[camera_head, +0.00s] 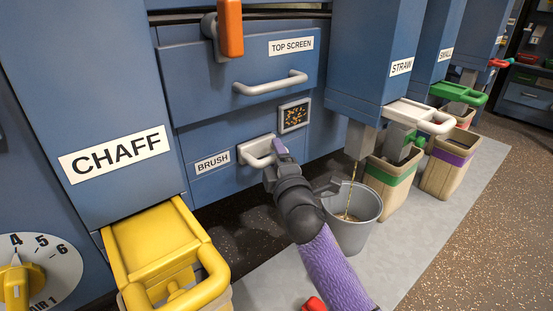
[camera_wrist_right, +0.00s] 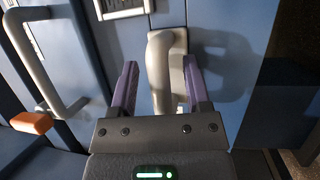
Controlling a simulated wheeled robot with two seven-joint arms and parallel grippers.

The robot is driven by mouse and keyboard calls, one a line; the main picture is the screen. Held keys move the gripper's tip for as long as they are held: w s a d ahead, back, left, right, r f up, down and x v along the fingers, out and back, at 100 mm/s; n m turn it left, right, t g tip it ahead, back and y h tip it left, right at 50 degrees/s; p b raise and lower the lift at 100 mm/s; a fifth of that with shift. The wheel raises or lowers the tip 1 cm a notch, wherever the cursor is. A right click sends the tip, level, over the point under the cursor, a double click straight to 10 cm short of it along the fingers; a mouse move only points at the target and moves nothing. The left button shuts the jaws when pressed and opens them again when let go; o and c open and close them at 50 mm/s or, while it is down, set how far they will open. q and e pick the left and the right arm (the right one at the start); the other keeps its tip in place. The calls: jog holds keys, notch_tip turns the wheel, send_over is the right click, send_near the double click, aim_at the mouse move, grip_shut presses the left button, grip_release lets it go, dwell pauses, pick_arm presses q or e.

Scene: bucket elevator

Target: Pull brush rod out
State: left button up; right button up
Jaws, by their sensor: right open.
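The brush rod's pale grey handle (camera_head: 258,152) sticks out of the blue machine front to the right of the BRUSH label (camera_head: 213,162). My right gripper (camera_head: 279,158) is at this handle, its purple fingers pointing toward the panel. In the right wrist view the handle (camera_wrist_right: 160,70) stands between the two open purple fingers (camera_wrist_right: 161,88), with a visible gap to the left finger and little or no gap to the right one. I cannot tell whether the right finger touches it. My left gripper is not in view.
Above is the TOP SCREEN drawer with its handle (camera_head: 270,84) and a small window (camera_head: 294,115). A grey bucket (camera_head: 352,218) stands on the floor behind my right arm, with a thin stream falling into it. A yellow chute (camera_head: 155,245) juts out at the lower left.

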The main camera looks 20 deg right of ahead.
grip_shut()
dwell(0.9)
dwell(0.4)
